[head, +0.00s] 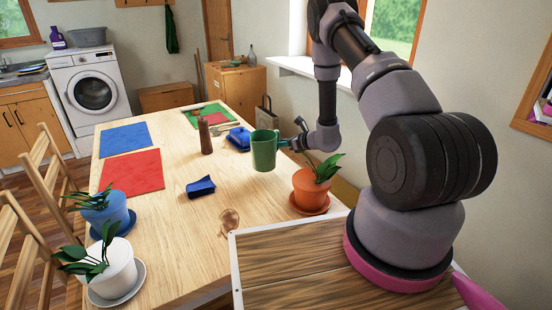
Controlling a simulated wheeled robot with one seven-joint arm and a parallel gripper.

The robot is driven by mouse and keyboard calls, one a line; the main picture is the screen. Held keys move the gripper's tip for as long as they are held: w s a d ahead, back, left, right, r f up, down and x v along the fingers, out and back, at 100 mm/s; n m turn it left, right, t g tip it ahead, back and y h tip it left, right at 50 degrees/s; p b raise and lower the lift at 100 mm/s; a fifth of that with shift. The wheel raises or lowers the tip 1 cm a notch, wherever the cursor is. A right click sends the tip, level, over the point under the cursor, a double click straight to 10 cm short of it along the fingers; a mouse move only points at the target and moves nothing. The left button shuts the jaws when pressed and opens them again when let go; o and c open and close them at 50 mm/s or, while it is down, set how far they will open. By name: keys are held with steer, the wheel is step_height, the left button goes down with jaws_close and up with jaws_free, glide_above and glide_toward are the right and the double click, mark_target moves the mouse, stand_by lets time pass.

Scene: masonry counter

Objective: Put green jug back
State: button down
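The green jug (264,152) is upright near the right side of the wooden table, in the head view. It seems to hang a little above the tabletop, with no clear contact under it. My gripper (288,143) is at the jug's right side, where the handle is, and appears shut on it. The fingertips are small and partly hidden by the jug and handle.
An orange potted plant (311,190) stands close right of the jug. The table's middle has free room.

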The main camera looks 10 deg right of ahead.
steer(key=shift+f, duration=2.35)
steer(key=shift+f, duration=0.15)
steer(key=c, duration=0.8)
jaws_free()
